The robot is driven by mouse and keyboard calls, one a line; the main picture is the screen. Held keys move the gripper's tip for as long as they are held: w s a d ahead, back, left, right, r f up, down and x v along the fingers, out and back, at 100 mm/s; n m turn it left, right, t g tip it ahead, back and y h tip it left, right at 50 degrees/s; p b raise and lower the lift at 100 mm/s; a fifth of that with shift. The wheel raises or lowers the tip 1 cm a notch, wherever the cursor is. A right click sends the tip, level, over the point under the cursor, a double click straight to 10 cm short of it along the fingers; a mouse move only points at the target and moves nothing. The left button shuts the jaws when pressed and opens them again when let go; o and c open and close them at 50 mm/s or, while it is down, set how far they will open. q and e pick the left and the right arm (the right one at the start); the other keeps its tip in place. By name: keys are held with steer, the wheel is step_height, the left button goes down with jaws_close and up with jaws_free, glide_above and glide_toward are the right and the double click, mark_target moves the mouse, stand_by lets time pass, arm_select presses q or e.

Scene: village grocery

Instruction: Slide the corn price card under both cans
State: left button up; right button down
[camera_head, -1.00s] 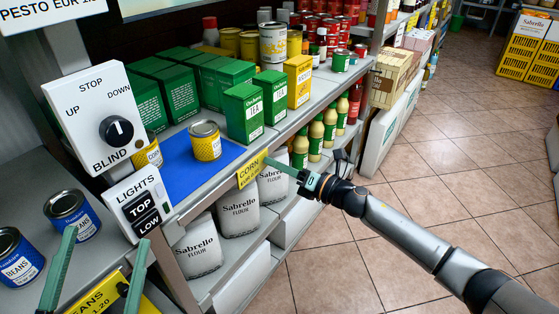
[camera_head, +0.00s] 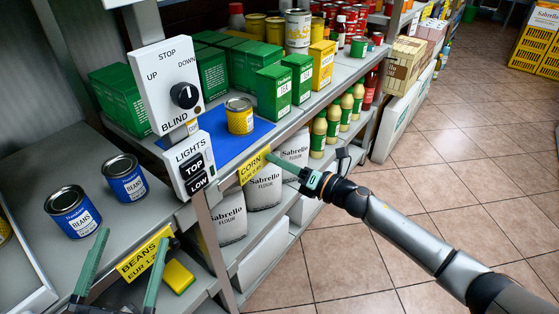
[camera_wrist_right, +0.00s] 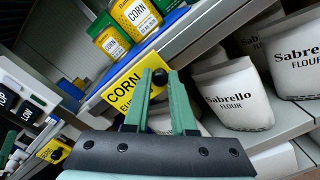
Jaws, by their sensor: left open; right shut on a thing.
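The yellow corn price card (camera_head: 253,166) hangs on the shelf's front edge; it is large in the right wrist view (camera_wrist_right: 124,92). My right gripper (camera_head: 273,158) is shut on the card's black knob (camera_wrist_right: 160,76). One yellow corn can (camera_head: 239,116) stands on the blue mat behind the card. A second corn can is mostly hidden behind the switch panel in the head view; the right wrist view shows both, one right (camera_wrist_right: 137,18) and one left (camera_wrist_right: 108,40). My left gripper (camera_head: 133,236) is open and empty in front of the beans price card (camera_head: 143,256).
The blue mat (camera_head: 218,147) lies on the shelf. A blind and lights switch panel (camera_head: 166,85) stands on the left. Green and yellow tea boxes (camera_head: 273,93) stand right of the can. Two beans cans (camera_head: 73,212) stand on the left shelf. Flour bags (camera_head: 264,185) are below.

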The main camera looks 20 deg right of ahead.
steer(key=c, duration=0.7)
jaws_free()
arm_select(q)
step_height(320, 180, down, 3)
steer(key=shift+w+a+r+n+g+y, duration=0.15)
steer(key=shift+n+g+y, duration=0.15)
steer(key=shift+g+y, duration=0.15)
arm_select(e)
steer(key=v, duration=1.2)
steer(key=shift+s+d, duration=0.2)
arm_select(q)
steer(key=shift+r, duration=0.35)
